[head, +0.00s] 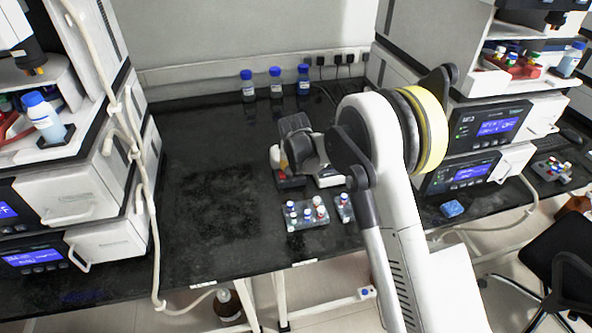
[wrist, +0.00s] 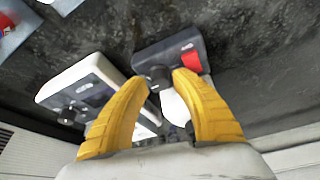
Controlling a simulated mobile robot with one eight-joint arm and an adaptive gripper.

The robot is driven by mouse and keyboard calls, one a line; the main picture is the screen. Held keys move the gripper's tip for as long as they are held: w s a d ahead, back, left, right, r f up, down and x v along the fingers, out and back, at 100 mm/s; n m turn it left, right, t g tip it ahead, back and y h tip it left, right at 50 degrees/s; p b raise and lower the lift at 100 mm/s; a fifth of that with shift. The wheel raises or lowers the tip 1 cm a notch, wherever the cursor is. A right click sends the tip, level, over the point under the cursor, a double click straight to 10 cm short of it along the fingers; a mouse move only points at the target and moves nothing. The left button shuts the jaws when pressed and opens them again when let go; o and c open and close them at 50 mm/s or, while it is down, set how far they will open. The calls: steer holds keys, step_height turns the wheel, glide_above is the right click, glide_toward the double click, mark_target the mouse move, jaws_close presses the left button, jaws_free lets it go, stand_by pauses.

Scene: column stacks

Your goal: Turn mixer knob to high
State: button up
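In the wrist view, a dark box-shaped device (wrist: 180,50) carries a red switch (wrist: 191,61) and a black round knob (wrist: 158,77). Beside it at left is a white device with a dark top (wrist: 92,85) and its own black knob (wrist: 68,116). I cannot tell for sure which one is the mixer. My yellow-fingered gripper (wrist: 161,79) has its tips apart, one on each side of the dark device's knob; contact is not clear. In the head view, my gripper hides most of the dark device (head: 291,182); the white device (head: 330,181) stands just right of it.
Two small racks of vials (head: 306,214) (head: 344,208) stand in front of the devices, near the edge of the black bench (head: 215,190). Several blue-capped bottles (head: 275,83) line the back. Instrument stacks stand at left (head: 85,190) and right (head: 490,125). The bench's left-middle is clear.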

steer(key=v, duration=1.1)
steer(key=shift+r, duration=0.15)
steer(key=shift+s, duration=0.15)
steer(key=s+d+r+t, duration=0.1)
steer(key=s+d+r, duration=1.2)
steer(key=s+r, duration=0.1)
steer(key=s+d+t, duration=0.1)
steer(key=s+d, duration=0.3)
steer(key=s, duration=0.6)
steer(key=s+d+f, duration=0.1)
steer(key=s+d, duration=0.3)
steer(key=s, duration=0.6)
steer(key=shift+s+d+f+t, duration=0.25)
steer(key=shift+f+t, duration=0.05)
steer(key=shift+t, duration=0.1)
